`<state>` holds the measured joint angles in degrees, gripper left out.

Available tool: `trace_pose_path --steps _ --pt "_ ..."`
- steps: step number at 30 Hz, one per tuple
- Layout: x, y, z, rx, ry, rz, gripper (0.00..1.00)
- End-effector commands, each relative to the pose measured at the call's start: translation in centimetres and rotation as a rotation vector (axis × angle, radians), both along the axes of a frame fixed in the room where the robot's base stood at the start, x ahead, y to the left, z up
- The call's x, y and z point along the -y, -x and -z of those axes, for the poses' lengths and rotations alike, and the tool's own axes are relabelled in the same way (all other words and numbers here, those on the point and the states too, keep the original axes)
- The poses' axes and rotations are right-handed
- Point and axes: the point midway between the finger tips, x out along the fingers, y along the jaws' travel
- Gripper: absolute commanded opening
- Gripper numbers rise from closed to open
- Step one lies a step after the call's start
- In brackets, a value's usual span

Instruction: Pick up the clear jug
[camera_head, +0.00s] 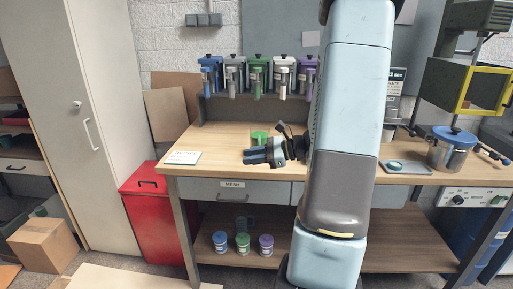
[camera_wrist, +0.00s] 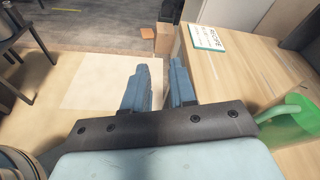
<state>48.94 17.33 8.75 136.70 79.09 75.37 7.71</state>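A see-through jug with green in it (camera_wrist: 292,125) and a pale green handle is at the right edge of the wrist view, partly cut off. It appears to be the small green vessel (camera_head: 259,137) on the wooden bench in the head view, partly hidden behind my wrist. My gripper (camera_head: 252,156) is over the front of the bench, pointing left, with the jug behind it. In the wrist view the two blue fingers (camera_wrist: 161,82) stand apart with nothing between them. The jug is beside the gripper, outside the fingers.
A white recipe card (camera_head: 183,158) lies at the bench's left end. Several coloured dispensers (camera_head: 257,77) hang at the back. A grey tray (camera_head: 405,167) and blue-lidded metal pot (camera_head: 453,150) stand at right. Three lidded jars (camera_head: 243,243) are on the lower shelf. Bench left of the gripper is clear.

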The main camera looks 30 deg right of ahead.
Motion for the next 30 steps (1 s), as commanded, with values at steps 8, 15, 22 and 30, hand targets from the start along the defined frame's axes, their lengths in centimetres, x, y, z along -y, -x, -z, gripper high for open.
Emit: trace_pose_path --steps 8,15,22,30 --pt "9.6 -1.9 4.0 -0.014 -0.302 0.355 0.26" --pt "14.0 -1.9 6.0 -0.004 -0.422 0.514 0.26" --pt "13.6 -3.9 6.2 -0.002 -0.438 0.532 0.26" --pt "11.8 -8.1 6.2 -0.003 -0.435 0.53 0.26"
